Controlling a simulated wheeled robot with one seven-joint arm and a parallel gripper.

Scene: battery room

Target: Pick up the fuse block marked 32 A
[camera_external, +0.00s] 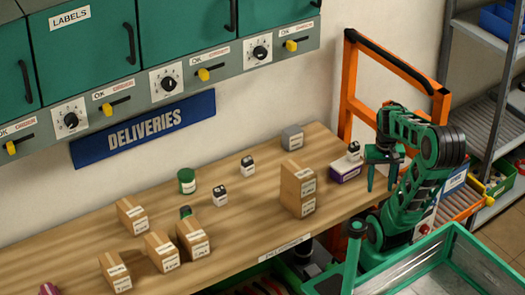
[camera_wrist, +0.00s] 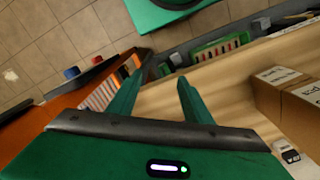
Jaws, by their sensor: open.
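Several small white blocks with dark tops look like fuse blocks. One (camera_external: 354,151) sits on a purple box (camera_external: 346,171) at the right end of the wooden bench, one (camera_external: 248,167) stands near the wall, and one (camera_external: 220,195) stands mid-bench. Their ratings are too small to read, so I cannot tell which is 32 A. My gripper (camera_external: 381,181) points down, open and empty, just right of the purple box near the bench end. In the wrist view its fingers (camera_wrist: 158,85) are apart with nothing between them. A white and black block (camera_wrist: 290,155) shows at the lower right there, its marking unclear.
Stacked cardboard boxes (camera_external: 298,188) stand left of the purple box, with a grey box (camera_external: 292,138) behind. More cartons (camera_external: 162,252) and a green tin (camera_external: 187,181) are further left. An orange frame (camera_external: 348,85) rises behind my arm. The bench front centre is clear.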

